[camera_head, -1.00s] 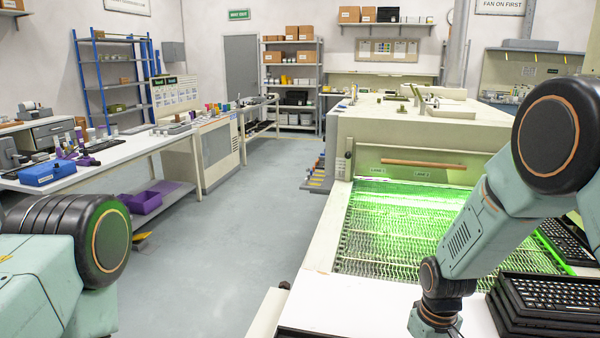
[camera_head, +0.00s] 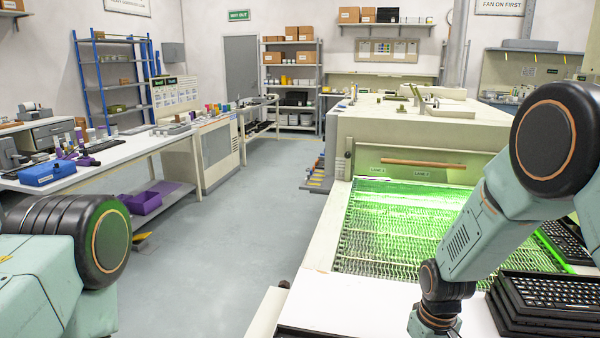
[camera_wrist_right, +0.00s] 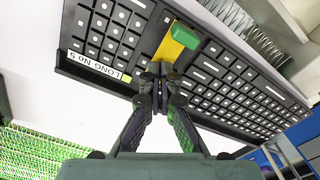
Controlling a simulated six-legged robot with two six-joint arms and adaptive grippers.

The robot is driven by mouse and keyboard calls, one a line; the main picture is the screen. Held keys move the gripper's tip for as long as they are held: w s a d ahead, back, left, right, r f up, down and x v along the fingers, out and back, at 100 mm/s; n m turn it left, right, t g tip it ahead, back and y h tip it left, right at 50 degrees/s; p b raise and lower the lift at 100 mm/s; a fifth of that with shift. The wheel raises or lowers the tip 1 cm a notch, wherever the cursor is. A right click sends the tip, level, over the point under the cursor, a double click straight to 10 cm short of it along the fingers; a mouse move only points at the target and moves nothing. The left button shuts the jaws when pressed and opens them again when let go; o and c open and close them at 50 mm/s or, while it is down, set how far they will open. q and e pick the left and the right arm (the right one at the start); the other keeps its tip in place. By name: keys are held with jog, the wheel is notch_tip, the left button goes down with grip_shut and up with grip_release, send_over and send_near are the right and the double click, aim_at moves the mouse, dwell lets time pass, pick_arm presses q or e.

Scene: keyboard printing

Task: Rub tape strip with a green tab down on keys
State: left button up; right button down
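A dark keyboard (camera_wrist_right: 218,82) with white key legends fills the upper part of the right wrist view, tilted in the picture. Its label (camera_wrist_right: 95,64) reads "LONG No 5". A yellow tape strip (camera_wrist_right: 168,47) with a green tab (camera_wrist_right: 212,47) lies over some keys. My right gripper (camera_wrist_right: 160,70) has its fingertips together at the near end of the strip, over the keyboard's near edge. I see nothing clearly held, and whether the tips touch the strip is hard to tell. In the head view, the right gripper is below the picture and my left gripper is out of frame.
A white worktop (camera_head: 365,307) lies by the green-lit conveyor (camera_head: 395,232) and the dryer (camera_head: 420,140). Stacked keyboards (camera_head: 548,300) stand close to the right of my right wrist. A long bench (camera_head: 110,155) is across the open floor at left.

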jog(key=shift+f, duration=0.5)
dwell(0.8)
jog(key=shift+r, duration=0.15)
jog(key=shift+r+p, duration=0.5)
jog(key=shift+w+d+b, duration=0.15)
jog(key=shift+w+b, duration=0.05)
jog(key=shift+w, duration=0.4)
jog(key=shift+w+d+b, duration=0.15)
jog(key=shift+w, duration=0.45)
jog(key=shift+f+b, duration=0.3)
jog(key=shift+f, duration=0.35)
jog(key=shift+r, duration=0.1)
dwell(0.5)
jog(key=shift+r+p, duration=3.2)
jog(key=shift+r, duration=0.3)
